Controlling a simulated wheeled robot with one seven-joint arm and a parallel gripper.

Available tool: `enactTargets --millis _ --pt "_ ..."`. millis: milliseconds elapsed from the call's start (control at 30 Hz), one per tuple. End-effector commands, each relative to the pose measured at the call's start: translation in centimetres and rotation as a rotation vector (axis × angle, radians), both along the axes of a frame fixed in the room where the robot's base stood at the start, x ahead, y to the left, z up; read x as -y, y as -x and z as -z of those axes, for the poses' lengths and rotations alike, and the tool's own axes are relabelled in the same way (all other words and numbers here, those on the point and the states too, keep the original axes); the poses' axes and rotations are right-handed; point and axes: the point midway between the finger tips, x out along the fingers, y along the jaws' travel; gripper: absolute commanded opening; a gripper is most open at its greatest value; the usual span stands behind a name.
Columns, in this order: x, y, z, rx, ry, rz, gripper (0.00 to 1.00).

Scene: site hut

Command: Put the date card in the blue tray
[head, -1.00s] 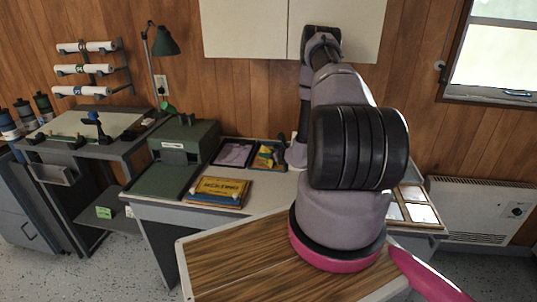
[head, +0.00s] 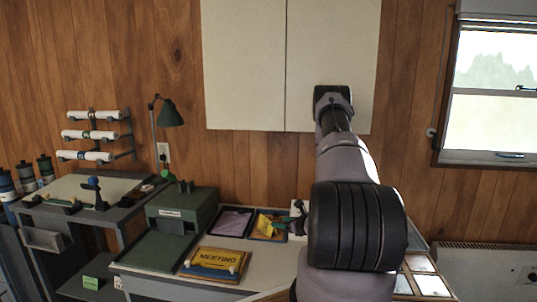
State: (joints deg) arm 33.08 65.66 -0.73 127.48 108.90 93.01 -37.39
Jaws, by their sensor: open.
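No card that I can read as the date card shows.
A green machine (head: 180,212) stands left of the trays. White cards (head: 430,285) lie at the desk's right, partly behind my arm. A cabinet (head: 245,65) hangs above. Bare desk (head: 275,258) shows right of the MEETING card.

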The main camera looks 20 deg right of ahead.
Motion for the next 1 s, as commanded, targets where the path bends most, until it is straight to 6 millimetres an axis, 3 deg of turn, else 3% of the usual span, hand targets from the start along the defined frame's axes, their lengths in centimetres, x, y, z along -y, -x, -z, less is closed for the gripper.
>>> enactTargets --millis 67,200,367,500,700,833,1000 --pt "-1.3 -1.2 -2.8 0.035 0.012 -0.07 0.6" --pt "-6.1 -2.9 -10.5 0.113 0.054 -0.298 0.6" --pt "-12.8 -2.0 -19.5 0.188 0.152 -0.611 0.6" --pt "-17.8 1.0 -25.9 0.234 0.28 -0.868 0.6" --pt "-22.6 7.2 -32.5 0.273 0.535 -1.194 0.6" --pt "-24.1 11.6 -35.6 0.286 0.744 -1.368 0.6" --pt "-24.3 16.9 -38.7 0.293 1.066 -1.538 0.6"
